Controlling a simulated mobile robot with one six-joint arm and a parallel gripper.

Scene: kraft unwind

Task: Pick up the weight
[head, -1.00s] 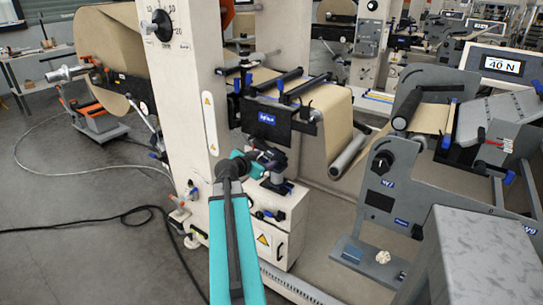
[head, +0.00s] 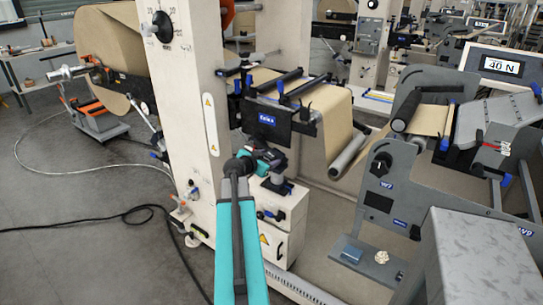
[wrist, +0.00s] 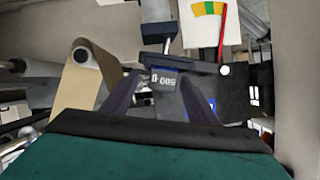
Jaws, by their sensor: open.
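The weight (wrist: 163,79) is a dark block with a pale "500 G" label, seen upside down in the wrist view. It lies just ahead of my gripper (wrist: 162,92), between the lines of its two dark fingers. The fingers are apart, one on each side of the weight's near face, and I cannot tell whether either touches it. In the head view my gripper (head: 276,158) is beside the cream machine column, under the dark plate with a blue label. The weight cannot be made out clearly there.
The cream column (head: 192,110) stands close to the left of my gripper. A kraft paper web (head: 325,115) and a roller (head: 349,156) are to the right. A white dial with a red needle (wrist: 224,25) is above in the wrist view. A black cable crosses the floor.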

